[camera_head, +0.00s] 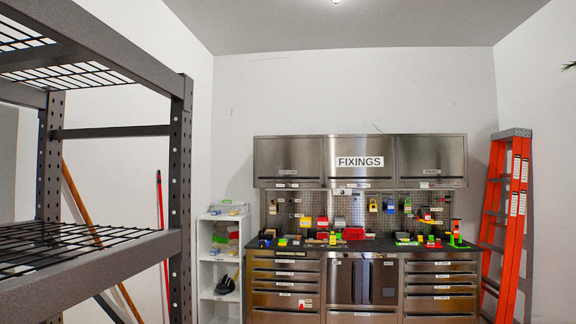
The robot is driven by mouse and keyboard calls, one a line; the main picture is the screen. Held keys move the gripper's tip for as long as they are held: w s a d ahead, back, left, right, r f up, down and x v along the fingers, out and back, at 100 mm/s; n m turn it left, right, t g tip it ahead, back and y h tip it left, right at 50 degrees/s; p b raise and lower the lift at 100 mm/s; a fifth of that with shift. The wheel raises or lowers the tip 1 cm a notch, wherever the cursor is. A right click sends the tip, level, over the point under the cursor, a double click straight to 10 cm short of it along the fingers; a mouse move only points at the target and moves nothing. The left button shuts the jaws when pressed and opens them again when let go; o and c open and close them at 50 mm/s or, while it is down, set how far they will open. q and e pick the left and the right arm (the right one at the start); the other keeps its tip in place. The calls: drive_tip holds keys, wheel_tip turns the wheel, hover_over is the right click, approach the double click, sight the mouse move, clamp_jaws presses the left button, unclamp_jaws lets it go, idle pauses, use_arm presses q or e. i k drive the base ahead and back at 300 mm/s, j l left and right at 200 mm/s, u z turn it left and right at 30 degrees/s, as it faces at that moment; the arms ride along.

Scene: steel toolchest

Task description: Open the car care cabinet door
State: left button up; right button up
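A steel toolchest stands against the back wall. Its upper row has three shut steel doors: a left door (286,155), a middle door (358,174) labelled "FIXINGS", and a right door (431,152). The left and right doors carry small labels that are too small to read, so I cannot tell which one is the car care cabinet. The lower middle section (361,304) has tall dark handles and appears shut. Neither of my grippers is in view.
A dark metal shelf rack (180,200) fills the near left. A white shelf unit (203,265) stands left of the toolchest, and an orange ladder (514,220) leans at the right. Tools and colored items crowd the dark worktop (378,245).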

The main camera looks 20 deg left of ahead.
sight(279, 160)
drive_tip(key=i+u, duration=0.2)
drive_tip(key=i, duration=0.45)
drive_tip(key=i+u, duration=0.15)
drive_tip(key=i, duration=0.7)
drive_tip(key=i+u, duration=0.2)
drive_tip(key=i, duration=0.65)
drive_tip(key=i+u, duration=0.15)
drive_tip(key=i, duration=0.7)
drive_tip(key=i+l+u, duration=0.1)
drive_tip(key=i, duration=0.75)
